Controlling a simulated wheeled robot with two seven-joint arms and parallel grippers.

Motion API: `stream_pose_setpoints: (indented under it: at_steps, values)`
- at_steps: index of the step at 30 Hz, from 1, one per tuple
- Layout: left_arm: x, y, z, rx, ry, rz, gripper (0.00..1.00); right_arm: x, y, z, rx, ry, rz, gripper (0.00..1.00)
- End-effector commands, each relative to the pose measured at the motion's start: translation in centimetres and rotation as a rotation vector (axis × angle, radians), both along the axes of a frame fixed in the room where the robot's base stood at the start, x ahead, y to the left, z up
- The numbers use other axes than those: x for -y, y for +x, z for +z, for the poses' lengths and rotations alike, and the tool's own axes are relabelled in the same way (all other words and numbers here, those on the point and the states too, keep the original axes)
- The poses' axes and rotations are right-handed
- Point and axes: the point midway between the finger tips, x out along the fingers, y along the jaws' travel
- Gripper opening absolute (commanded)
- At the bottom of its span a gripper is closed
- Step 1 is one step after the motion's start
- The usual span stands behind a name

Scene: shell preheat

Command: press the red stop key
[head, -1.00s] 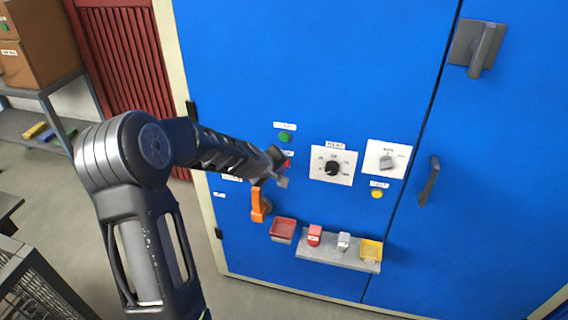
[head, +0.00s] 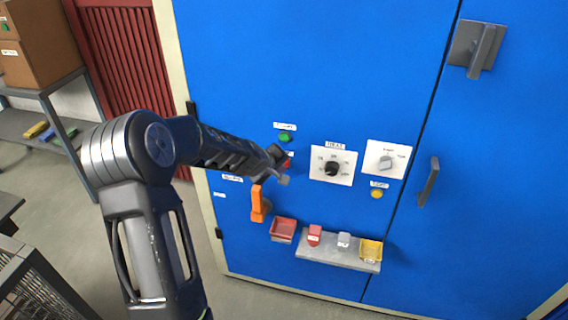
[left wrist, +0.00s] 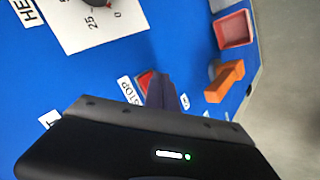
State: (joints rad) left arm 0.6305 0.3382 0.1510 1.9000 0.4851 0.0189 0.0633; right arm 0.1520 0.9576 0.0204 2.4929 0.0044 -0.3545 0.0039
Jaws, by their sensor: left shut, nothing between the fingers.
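The red stop key (head: 287,163) is on the blue cabinet front, under the green key, and is partly covered by my left gripper (head: 283,180). In the left wrist view, the red key (left wrist: 145,80) shows beside its STOP label (left wrist: 130,90). My left gripper (left wrist: 160,90) is shut and empty, with its fingertips right by the key and overlapping its edge in that view. I cannot tell whether they touch it. My right gripper is not in view.
The green key (head: 285,137) is just above. A heat dial (head: 332,168), a second knob (head: 386,162) and a yellow key (head: 377,194) are to the right. An orange handle (head: 257,205) and a red bin (head: 283,229) are below, beside a grey shelf (head: 310,250).

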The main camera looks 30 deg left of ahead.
Motion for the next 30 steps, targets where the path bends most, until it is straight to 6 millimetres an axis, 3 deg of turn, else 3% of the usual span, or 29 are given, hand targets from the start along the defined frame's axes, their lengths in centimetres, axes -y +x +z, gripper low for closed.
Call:
stream_pose_setpoints:
  at_steps: [30]
  values:
    - [-0.33,0.82,0.04,0.0,0.001,0.001,0.0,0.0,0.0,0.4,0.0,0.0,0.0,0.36]
